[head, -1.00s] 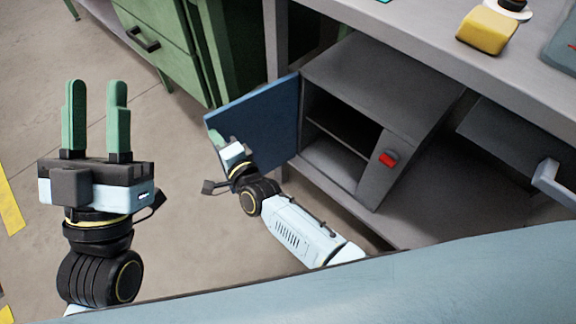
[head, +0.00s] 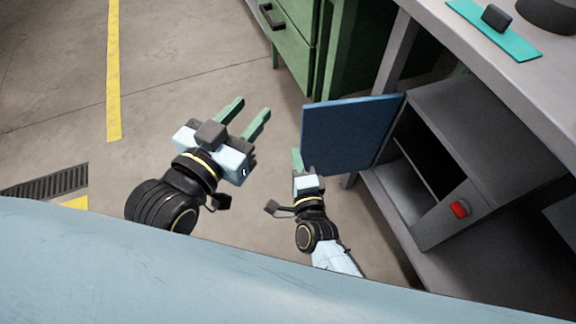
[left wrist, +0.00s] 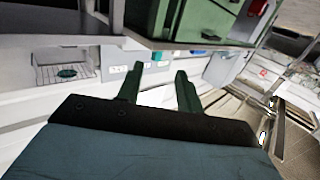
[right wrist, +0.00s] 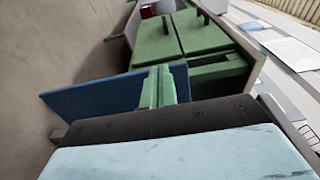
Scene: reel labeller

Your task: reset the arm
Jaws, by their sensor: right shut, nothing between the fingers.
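My left gripper (head: 243,117) is raised over the floor at the left of the head view. Its two green fingers are apart with nothing between them, and they also show in the left wrist view (left wrist: 157,88). My right gripper (head: 297,160) is low, just left of the open blue cabinet door (head: 350,135). In the right wrist view its green fingers (right wrist: 158,86) are together and empty, in front of the blue door. I cannot tell whether the fingers touch the door. The grey cabinet (head: 455,110) stands open, with a red latch (head: 460,209) on its front edge.
The grey workbench (head: 470,45) stands above the cabinet at right, with a teal mat (head: 495,30) on it. A green drawer cabinet (head: 290,40) stands at the back. The floor at left is clear, with a yellow line (head: 114,75) and a drain grate (head: 45,181).

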